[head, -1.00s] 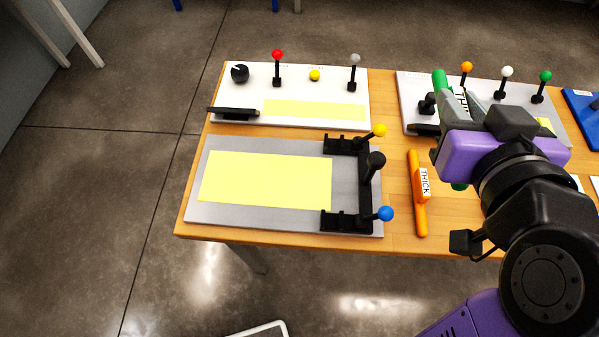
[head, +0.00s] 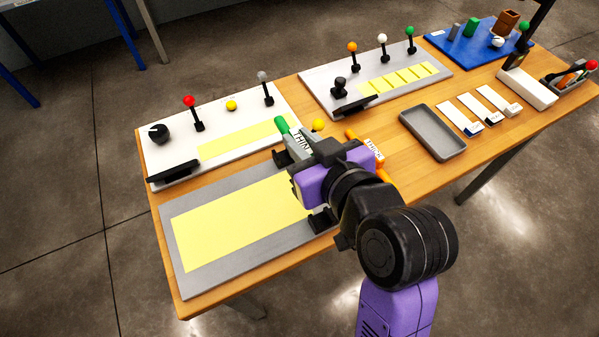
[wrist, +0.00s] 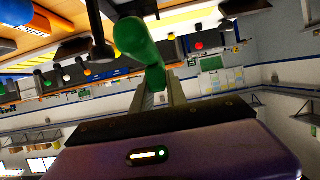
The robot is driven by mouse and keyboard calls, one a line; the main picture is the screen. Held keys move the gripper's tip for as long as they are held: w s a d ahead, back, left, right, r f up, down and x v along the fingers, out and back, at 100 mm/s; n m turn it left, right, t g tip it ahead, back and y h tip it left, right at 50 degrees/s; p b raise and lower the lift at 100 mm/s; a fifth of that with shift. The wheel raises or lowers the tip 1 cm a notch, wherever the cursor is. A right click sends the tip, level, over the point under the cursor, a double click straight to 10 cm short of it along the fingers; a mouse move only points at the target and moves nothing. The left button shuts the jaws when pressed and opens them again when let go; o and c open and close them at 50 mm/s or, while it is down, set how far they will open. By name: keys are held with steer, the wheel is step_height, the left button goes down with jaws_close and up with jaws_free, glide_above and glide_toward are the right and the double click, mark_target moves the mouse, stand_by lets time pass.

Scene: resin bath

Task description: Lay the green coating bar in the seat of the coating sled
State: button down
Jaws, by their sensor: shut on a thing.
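The near end part (head: 320,221) sits on the grey plate. My gripper and arm hide the middle of the sled and most of the seat. I cannot tell whether the bar touches the seat.
The orange bar (head: 372,146), labelled THICK, lies just right of my gripper. The grey plate (head: 176,266) carries a yellow sheet (head: 235,225). White boards with knobbed levers stand behind. A grey tray (head: 432,133) and several white-topped strips are to the right.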

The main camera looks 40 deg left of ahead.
step_height(320, 180, down, 10)
steer(key=shift+r, duration=0.1)
stand_by(0.4)
steer(key=c, duration=1.3)
jaws_free()
